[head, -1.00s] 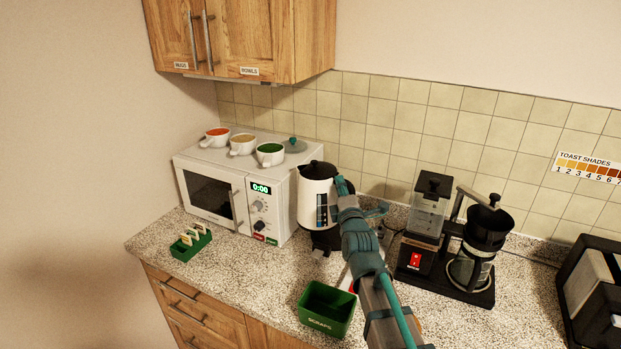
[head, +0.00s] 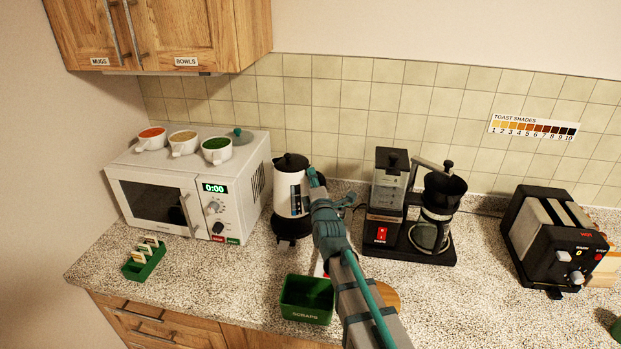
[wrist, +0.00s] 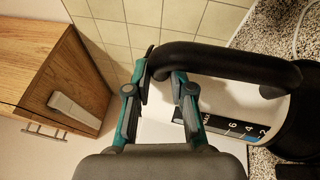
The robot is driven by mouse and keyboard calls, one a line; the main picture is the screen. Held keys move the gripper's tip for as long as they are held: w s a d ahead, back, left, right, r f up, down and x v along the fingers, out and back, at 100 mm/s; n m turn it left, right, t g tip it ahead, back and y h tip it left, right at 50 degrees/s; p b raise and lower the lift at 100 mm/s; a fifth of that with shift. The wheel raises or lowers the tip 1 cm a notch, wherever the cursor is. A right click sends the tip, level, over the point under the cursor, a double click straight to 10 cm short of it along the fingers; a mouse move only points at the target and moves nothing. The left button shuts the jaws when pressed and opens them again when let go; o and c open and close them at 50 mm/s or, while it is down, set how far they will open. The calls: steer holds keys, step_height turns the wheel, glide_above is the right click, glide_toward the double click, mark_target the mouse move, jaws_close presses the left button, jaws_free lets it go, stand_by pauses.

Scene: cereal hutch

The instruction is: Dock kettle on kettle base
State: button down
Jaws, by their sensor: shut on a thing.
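The kettle (head: 287,196), white with a black lid and a dark level scale, stands upright beside the microwave in the head view. The black kettle base (head: 291,229) is directly beneath it. The kettle's bottom meets the base in the picture, but I cannot tell if it is fully seated. My gripper (head: 318,181) is at the kettle's right side, shut on its black handle. In the wrist view, the fingers of my gripper (wrist: 160,88) close around one end of the handle (wrist: 225,60). The white body (wrist: 222,119) shows behind, with black at its lower end.
The microwave (head: 180,190) stands close on the left, with several bowls on top. The coffee machine (head: 412,215) is on the right, and the toaster (head: 560,240) beyond.

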mark_target(309, 186)
steer(key=shift+f+b, duration=1.7)
steer(key=shift+f, duration=1.15)
stand_by(0.6)
steer(key=c, duration=1.3)
jaws_free()
steer(key=shift+s, duration=0.1)
steer(key=shift+a+f, duration=0.1)
steer(key=shift+f, duration=0.1)
steer(key=shift+b+v, duration=0.75)
steer(key=shift+v, duration=4.8)
steer(key=shift+r, duration=0.15)
